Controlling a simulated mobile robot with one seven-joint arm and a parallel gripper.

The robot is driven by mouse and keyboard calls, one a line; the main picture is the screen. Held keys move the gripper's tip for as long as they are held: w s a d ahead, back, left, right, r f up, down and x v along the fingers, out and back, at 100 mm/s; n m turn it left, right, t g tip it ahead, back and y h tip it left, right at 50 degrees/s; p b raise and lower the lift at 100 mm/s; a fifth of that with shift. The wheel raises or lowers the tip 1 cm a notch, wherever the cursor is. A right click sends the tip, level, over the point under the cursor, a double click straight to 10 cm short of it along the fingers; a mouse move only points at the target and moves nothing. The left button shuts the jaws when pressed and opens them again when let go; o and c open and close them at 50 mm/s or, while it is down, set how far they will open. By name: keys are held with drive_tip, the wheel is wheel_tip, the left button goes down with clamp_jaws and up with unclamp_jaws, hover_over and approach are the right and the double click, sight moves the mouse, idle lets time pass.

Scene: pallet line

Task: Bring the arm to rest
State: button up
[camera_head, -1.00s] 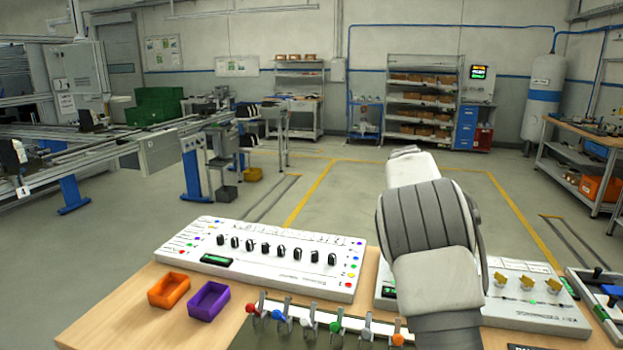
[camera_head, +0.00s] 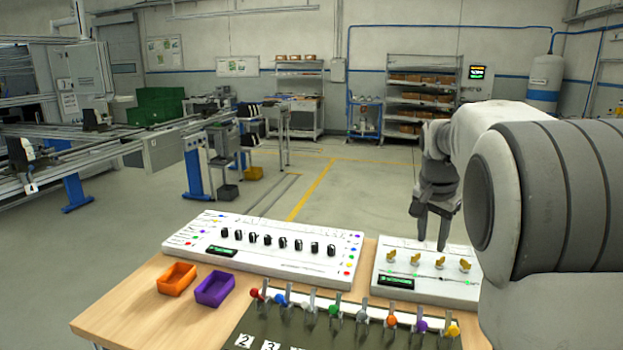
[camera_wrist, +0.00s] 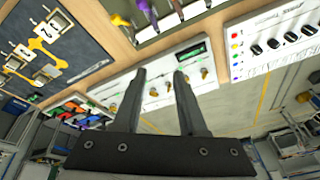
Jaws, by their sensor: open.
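My gripper (camera_head: 432,228) hangs over the back part of the white panel with yellow knobs (camera_head: 425,287) in the head view, fingers pointing down. Its two fingers (camera_wrist: 160,78) are apart with nothing between them in the wrist view. My arm fills the right side of the head view and hides the table's right end.
A wooden table (camera_head: 130,318) holds a white panel with black knobs (camera_head: 183,241), an orange tray (camera_head: 177,280), a purple tray (camera_head: 214,290) and a dark board with coloured levers (camera_head: 300,330). Open floor (camera_head: 370,205) lies behind the table.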

drive_tip(key=s+a+r+n+t+y, duration=0.1)
drive_tip(key=s+a+r+n, duration=0.15)
drive_tip(key=s, duration=0.55)
drive_tip(key=s+a+r+n+y, duration=0.1)
drive_tip(key=s+a+n, duration=0.25)
drive_tip(key=s, duration=0.45)
drive_tip(key=s+a+f+n, duration=0.2)
drive_tip(key=s, duration=0.5)
drive_tip(key=s+a+f+n+t, duration=0.1)
drive_tip(key=s+a+f, duration=0.1)
drive_tip(key=s, duration=0.5)
drive_tip(key=shift+a+f+n+p, duration=0.15)
drive_tip(key=shift+a+n+p, duration=0.15)
drive_tip(key=shift+n+p, duration=0.1)
